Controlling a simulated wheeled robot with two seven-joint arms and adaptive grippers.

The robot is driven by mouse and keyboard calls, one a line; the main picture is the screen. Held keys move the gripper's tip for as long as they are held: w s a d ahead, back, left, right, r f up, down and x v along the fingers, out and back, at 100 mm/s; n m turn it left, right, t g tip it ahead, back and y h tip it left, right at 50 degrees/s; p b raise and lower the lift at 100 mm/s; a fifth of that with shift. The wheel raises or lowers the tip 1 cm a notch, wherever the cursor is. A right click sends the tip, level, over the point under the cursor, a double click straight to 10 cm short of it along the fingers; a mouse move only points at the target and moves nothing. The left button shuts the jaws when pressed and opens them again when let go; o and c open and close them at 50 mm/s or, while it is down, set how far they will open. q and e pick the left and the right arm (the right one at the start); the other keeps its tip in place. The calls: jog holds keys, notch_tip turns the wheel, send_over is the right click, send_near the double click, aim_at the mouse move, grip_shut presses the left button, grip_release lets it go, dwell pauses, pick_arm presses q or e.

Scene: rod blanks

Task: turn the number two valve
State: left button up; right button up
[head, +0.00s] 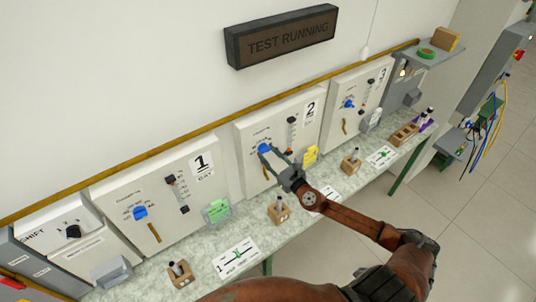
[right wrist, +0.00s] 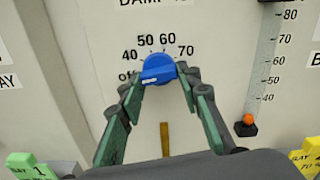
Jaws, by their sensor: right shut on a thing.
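The number two panel (head: 250,130) is on the wall in the middle of the head view, with a "2" card on it. Its blue knob (head: 263,148) also shows in the right wrist view (right wrist: 159,69). The knob's white mark points left, close to "off", on a scale of off, 40, 50, 60 and 70. My right gripper (head: 268,152) has a finger on each side of the knob and is shut on it. To the right, a gauge with an orange ball (right wrist: 249,119) shows the ball low, below the 40 mark. My left gripper is not in view.
Panel 1 (head: 115,195) is to the left and panel 3 (head: 340,90) to the right, each with its own blue knob. The bench (head: 325,212) below holds wooden blocks with rods and printed cards. A yellow tag (head: 310,155) is beside panel two's lower right.

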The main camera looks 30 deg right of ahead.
jog(key=shift+f, duration=0.15)
jog(key=o, duration=1.2)
jog(key=shift+c, duration=0.2)
jog(key=shift+s, duration=0.1)
jog(key=s+d, duration=0.1)
jog(key=s, duration=1.1)
jog(key=shift+w, duration=0.1)
